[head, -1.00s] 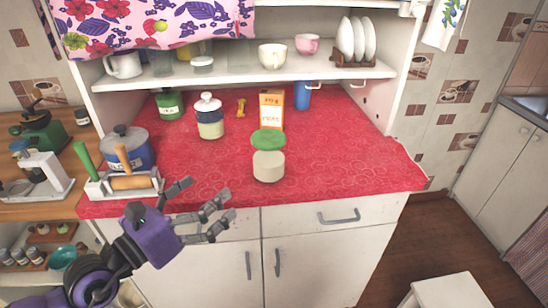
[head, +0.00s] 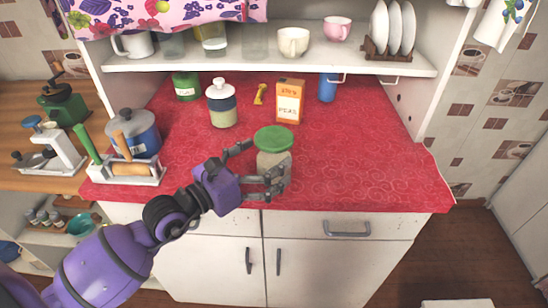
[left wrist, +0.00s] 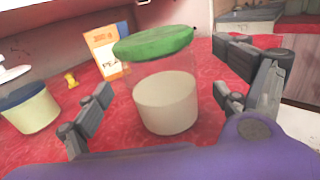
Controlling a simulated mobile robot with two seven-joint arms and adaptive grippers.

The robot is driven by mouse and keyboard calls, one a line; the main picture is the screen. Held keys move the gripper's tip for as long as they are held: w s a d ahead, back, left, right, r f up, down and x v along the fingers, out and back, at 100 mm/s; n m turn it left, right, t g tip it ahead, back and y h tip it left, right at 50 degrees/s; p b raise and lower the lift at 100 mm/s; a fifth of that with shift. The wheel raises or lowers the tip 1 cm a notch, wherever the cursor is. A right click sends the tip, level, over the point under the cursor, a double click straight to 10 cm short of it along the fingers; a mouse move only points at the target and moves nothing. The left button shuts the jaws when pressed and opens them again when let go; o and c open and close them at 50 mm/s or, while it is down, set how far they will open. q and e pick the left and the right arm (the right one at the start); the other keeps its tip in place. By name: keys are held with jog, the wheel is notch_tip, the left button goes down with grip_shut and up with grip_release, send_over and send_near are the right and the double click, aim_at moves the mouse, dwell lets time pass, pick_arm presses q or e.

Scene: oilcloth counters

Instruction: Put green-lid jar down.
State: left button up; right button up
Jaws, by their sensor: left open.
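The green-lid jar (head: 273,148) is a clear jar with pale contents, upright on the red oilcloth counter (head: 350,160) near its front edge. My left gripper (head: 258,165) reaches in from the left, with its open fingers on both sides of the jar. In the left wrist view the jar (left wrist: 165,95) stands between the spread fingers (left wrist: 165,110). A gap shows on the left finger's side; contact on the right side is hard to tell. My right gripper is in neither view.
A pot (head: 134,132) and a utensil rack (head: 122,173) are at left. The counter right of the jar is clear.

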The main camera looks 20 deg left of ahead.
pick_arm(q)
jog(key=shift+x, duration=1.45)
jog(key=c, duration=1.6)
jog(key=shift+c, duration=1.4)
jog(key=shift+r, duration=0.1)
